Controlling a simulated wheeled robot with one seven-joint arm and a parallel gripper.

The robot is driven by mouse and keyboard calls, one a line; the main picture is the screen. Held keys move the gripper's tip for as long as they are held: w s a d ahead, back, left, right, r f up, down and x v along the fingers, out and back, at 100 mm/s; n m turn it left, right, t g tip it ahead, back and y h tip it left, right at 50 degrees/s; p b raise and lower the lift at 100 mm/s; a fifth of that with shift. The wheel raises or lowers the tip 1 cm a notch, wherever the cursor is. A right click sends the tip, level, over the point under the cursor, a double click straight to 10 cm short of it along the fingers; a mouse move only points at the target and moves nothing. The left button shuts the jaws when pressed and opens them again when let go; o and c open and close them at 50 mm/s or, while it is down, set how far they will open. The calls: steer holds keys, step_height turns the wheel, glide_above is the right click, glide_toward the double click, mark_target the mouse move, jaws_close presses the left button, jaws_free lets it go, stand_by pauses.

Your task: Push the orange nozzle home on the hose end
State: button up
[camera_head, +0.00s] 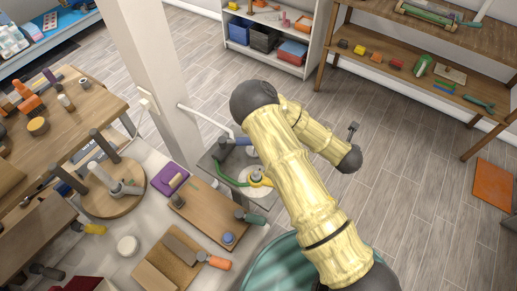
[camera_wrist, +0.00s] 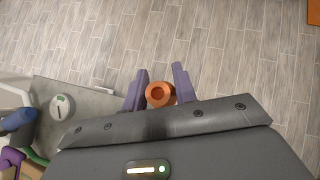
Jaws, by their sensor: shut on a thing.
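My gripper (camera_wrist: 160,80) shows in the wrist view with its two purple fingers shut on the orange nozzle (camera_wrist: 159,95). The nozzle is round with a dark hole facing the camera, and floor shows beyond it. A green hose (camera_head: 227,182) curves over the trolley top in the head view, beside a yellow part (camera_head: 263,181). A piece of green hose also shows at the lower left of the wrist view (camera_wrist: 36,158). The nozzle is apart from this hose. I cannot make out the hose end clearly. My arm hides the nozzle in the head view.
A grey trolley top (camera_wrist: 100,97) lies left of my gripper. A white pipe with a blue-grey end (camera_head: 241,141) reaches over it. A white post (camera_head: 155,70) stands behind. A worktable with boards and tools is at left. Open floor (camera_head: 410,180) lies at right.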

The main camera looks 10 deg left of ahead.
steer(key=a+r+m+h+p, duration=0.3)
steer(key=a+r+p, duration=0.15)
steer(key=a, duration=0.75)
steer(key=s+a+m+g+h+p, duration=0.2)
steer(key=s+a+m+p, duration=0.2)
steer(key=s+a, duration=0.6)
steer(key=a, duration=0.3)
steer(key=shift+s+r+m+h, duration=0.2)
steer(key=shift+r+m+h, duration=0.1)
steer(key=shift+r, duration=0.1)
steer(key=shift+r+p, duration=0.1)
steer(key=shift+p, duration=0.35)
steer(key=shift+f+b, duration=1.65)
steer(key=shift+f, duration=1.2)
steer(key=shift+s+f+b, duration=0.1)
steer(key=shift+f+b, duration=1.25)
steer(key=shift+f, duration=0.9)
